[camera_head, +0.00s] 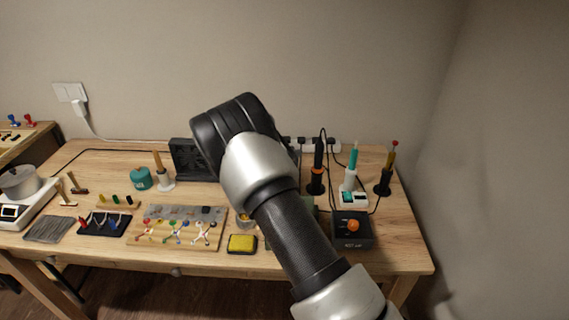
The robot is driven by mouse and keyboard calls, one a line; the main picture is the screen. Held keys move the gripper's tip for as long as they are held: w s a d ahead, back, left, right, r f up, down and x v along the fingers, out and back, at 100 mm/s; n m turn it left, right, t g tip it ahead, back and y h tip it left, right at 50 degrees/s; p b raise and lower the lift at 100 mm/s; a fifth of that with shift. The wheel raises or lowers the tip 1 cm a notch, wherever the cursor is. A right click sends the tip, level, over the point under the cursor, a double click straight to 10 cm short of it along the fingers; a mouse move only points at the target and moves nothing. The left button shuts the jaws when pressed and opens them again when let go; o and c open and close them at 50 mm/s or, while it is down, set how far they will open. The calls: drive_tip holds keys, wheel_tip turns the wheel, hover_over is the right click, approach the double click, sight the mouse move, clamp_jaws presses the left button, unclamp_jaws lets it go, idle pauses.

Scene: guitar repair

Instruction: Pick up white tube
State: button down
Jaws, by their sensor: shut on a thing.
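My arm (285,215) reaches in from the lower right over the middle of the wooden workbench (300,262). Its black joint (228,115) bends in front of the bench's back. My gripper does not show; the arm hides whatever lies behind it. I cannot make out a white tube for certain in this view. A white stand (165,183) with a tan-handled tool stands at the back left of the arm. Another white stand (347,182) with a teal tool stands at the right.
A black fan-like box (190,158) stands at the back. A dark box with an orange knob (352,226) is at the front right. A wooden tray (150,238) with coloured clips and a yellow sponge (242,243) lie in front. Black tool stands (383,184) and cables crowd the right.

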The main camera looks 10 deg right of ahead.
wheel_tip(320, 180, up, 10)
drive_tip(key=p, duration=0.1)
idle(0.4)
drive_tip(key=c, duration=2.3)
unclamp_jaws()
clamp_jaws()
drive_tip(key=shift+r+p, duration=0.4)
drive_tip(key=shift+p, duration=0.2)
